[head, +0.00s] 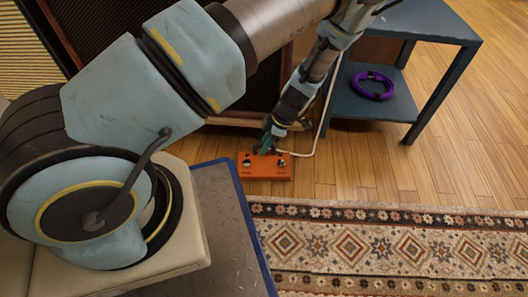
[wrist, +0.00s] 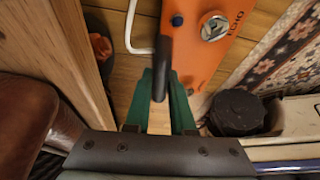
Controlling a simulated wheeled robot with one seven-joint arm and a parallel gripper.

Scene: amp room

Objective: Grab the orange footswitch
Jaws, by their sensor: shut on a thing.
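The orange footswitch (head: 264,174) lies on the wooden floor in the head view, between the dark cabinet and the rug. It has two buttons on its top. In the wrist view the orange footswitch (wrist: 200,62) shows a blue knob and a silver button, with its far end cut off by the frame. My gripper (head: 264,148) reaches down to its rear left edge. In the wrist view my gripper (wrist: 160,88) has its green fingers close together, with a dark piece along the footswitch's edge. The exact contact is partly hidden.
A white cable (head: 318,125) runs down to the floor beside the footswitch. A blue table (head: 440,25) stands at right, with a purple coiled cable (head: 372,86) on its lower shelf. A patterned rug (head: 375,250) lies in front. Wooden floor to the right is clear.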

